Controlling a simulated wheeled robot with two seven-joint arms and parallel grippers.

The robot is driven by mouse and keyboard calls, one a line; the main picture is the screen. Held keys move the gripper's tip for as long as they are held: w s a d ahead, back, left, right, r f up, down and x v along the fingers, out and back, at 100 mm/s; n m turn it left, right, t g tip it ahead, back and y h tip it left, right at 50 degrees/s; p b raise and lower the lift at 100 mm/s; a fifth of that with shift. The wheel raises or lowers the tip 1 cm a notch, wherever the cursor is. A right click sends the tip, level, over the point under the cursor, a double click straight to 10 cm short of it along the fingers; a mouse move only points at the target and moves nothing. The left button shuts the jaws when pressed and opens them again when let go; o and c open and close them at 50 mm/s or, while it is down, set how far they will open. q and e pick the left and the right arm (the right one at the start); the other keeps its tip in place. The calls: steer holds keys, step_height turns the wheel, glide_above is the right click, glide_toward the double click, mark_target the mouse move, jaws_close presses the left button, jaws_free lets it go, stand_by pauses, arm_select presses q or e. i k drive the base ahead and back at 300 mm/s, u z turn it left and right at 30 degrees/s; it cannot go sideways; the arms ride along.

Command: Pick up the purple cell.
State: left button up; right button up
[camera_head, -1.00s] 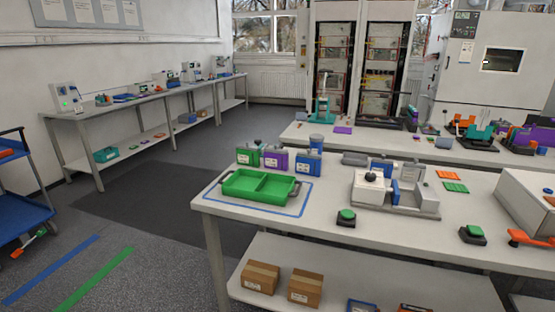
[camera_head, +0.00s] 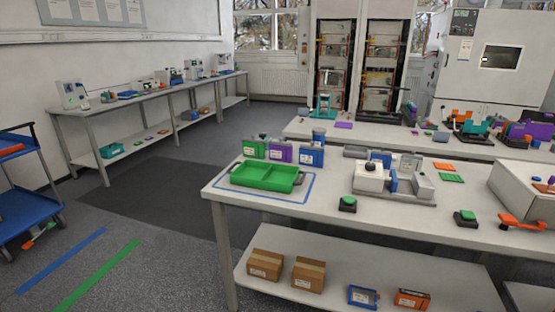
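A purple cell (camera_head: 280,153) stands upright on the near table behind the green tray, between a green cell (camera_head: 254,149) on its left and a blue cell (camera_head: 311,156) on its right. It has a pale label on its front. The green two-compartment tray (camera_head: 266,187) looks empty and sits inside a blue outline on the table. Neither of my grippers is in view.
The near table (camera_head: 320,220) holds a white-and-blue fixture (camera_head: 395,184), a black-and-green button box (camera_head: 347,204) and an orange-handled item (camera_head: 522,222). Cardboard boxes (camera_head: 265,264) lie on its lower shelf. A blue cart (camera_head: 27,209) stands at the left. Floor left of the table is free.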

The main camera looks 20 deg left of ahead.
mark_target(283, 154)
steer(key=z, duration=0.1)
steer(key=k, duration=0.2)
steer(key=u, duration=0.8)
steer(key=i, duration=1.65)
steer(key=z, duration=0.8)
